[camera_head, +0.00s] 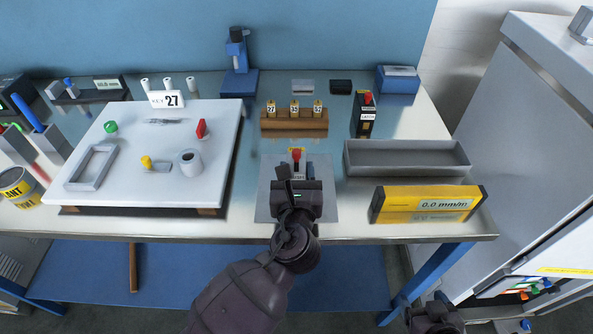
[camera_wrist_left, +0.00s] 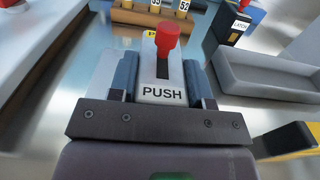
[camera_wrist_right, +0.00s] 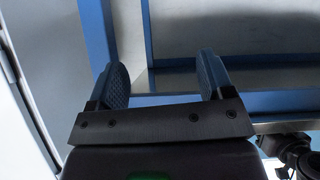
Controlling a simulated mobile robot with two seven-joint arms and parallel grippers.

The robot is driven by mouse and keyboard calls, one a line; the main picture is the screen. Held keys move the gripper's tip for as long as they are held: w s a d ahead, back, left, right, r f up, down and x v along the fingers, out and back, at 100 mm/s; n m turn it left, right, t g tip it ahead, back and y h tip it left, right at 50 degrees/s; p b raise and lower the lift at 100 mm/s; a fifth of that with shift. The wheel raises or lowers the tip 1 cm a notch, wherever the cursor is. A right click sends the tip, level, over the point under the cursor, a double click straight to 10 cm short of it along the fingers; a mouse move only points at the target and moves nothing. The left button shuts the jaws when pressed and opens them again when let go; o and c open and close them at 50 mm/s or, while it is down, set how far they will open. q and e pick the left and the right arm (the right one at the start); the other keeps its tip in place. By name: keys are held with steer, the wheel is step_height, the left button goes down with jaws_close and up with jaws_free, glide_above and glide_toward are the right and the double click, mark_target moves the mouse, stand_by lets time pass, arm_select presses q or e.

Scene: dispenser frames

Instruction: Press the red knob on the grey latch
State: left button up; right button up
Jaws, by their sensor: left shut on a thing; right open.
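The grey latch (camera_wrist_left: 160,93) stands between the fingers of my left gripper (camera_wrist_left: 160,78) in the left wrist view. Its face reads PUSH, and a dark slot runs up to a red knob (camera_wrist_left: 167,36) at its top. My left gripper is shut on the latch body, with one finger on each side. In the head view the red knob (camera_head: 296,155) shows just beyond the gripper, which hides most of the latch. My right gripper (camera_wrist_right: 164,78) is open and empty, low in front of the table in the right wrist view.
A black box (camera_head: 363,118) with a red top and a LATCH label stands behind right. A wooden block (camera_head: 294,124) with numbered pieces is behind the latch. A grey tray (camera_head: 405,171) and a yellow level (camera_head: 381,205) lie right, a white board (camera_head: 130,185) left.

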steer(key=shift+s+f, duration=0.1)
steer(key=shift+s, duration=0.1)
steer(key=shift+s+f, duration=0.1)
steer(key=shift+s, duration=0.15)
